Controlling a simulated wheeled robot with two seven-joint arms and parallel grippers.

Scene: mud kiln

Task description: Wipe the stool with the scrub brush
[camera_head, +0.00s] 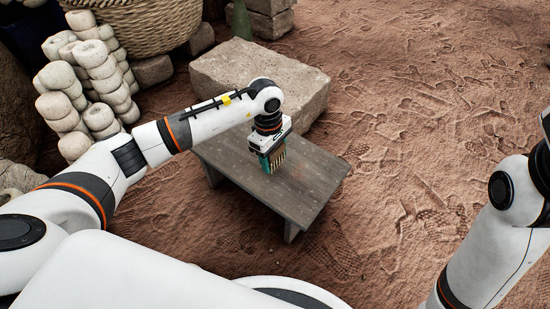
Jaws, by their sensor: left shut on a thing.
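The stool (308,180) is a low, grey wooden bench standing on the sandy ground in the middle of the view. My left gripper (270,152) points down over the stool's top, left of its middle. It is shut on the scrub brush (278,160), which shows pale bristles and a teal part. The bristles are at or just above the wood; I cannot tell whether they touch. The gripper's fingers are partly hidden by the wrist. My right arm comes in at the right edge, and its gripper is out of view.
A large stone block (300,88) lies right behind the stool. Stacked pale stones (85,85) and a woven basket (140,22) stand at the back left. The sandy ground (430,110) to the right is open, with footprints.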

